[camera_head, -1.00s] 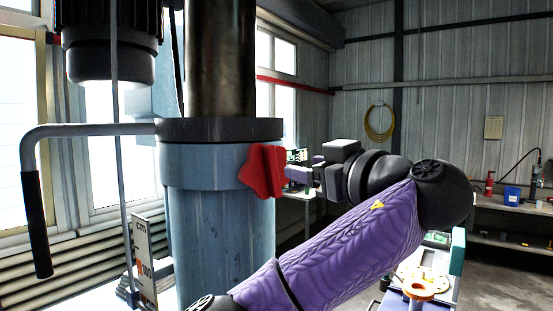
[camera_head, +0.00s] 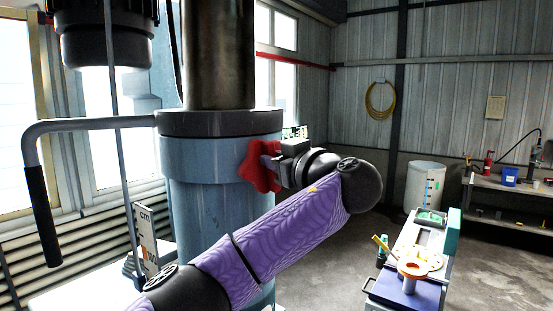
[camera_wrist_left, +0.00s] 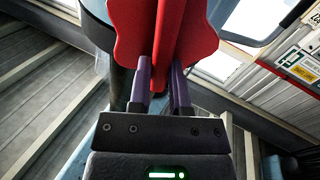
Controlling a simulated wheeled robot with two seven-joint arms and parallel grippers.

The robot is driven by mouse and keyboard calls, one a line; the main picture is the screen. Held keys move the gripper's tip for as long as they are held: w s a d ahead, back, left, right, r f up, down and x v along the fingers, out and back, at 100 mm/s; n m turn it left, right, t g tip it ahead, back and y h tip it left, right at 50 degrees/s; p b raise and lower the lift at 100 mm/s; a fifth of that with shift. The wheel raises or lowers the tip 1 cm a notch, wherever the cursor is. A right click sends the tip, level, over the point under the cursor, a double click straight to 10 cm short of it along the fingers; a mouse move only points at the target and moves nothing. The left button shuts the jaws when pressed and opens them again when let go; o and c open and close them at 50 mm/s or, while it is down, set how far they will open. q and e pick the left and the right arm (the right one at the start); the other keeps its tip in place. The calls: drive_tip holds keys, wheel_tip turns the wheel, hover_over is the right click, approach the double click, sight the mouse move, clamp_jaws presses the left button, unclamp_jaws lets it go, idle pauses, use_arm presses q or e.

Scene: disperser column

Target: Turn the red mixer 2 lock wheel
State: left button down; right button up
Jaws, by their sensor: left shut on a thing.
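The red lock wheel (camera_head: 258,166) is on the right side of the blue-grey column (camera_head: 215,200), just below its dark collar. My left gripper (camera_head: 270,162) reaches it from the right, with the purple arm crossing in front of the column. In the left wrist view, the red wheel (camera_wrist_left: 165,30) fills the top middle. There the fingers of my left gripper (camera_wrist_left: 160,75) are shut on the wheel's raised red rib. The fingertips are partly hidden by the wheel. My right gripper does not show.
A grey lever with a black grip (camera_head: 42,215) sticks out left of the column. A dark motor (camera_head: 105,35) hangs at upper left. A cart (camera_head: 418,250) with a yellow-orange fixture stands at lower right. A workbench (camera_head: 510,190) is along the right wall. Floor between is clear.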

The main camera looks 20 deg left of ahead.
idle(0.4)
use_arm(q)
drive_tip(key=shift+w+d+f+m+p, duration=0.15)
drive_tip(key=shift+f+m+p, duration=0.7)
drive_tip(key=shift+m, duration=4.45)
drive_tip(key=shift+w+d+f+m+p, duration=0.3)
drive_tip(key=shift+m+p, duration=1.05)
drive_tip(key=shift+m, duration=3.95)
drive_tip(key=shift+a+f+m+p, duration=0.1)
drive_tip(key=shift+f+m+p, duration=0.8)
drive_tip(key=shift+m, duration=4.4)
drive_tip(key=shift+r, duration=0.1)
drive_tip(key=c, duration=0.6)
unclamp_jaws()
drive_tip(key=shift+d+r, duration=0.1)
drive_tip(key=shift+r, duration=0.05)
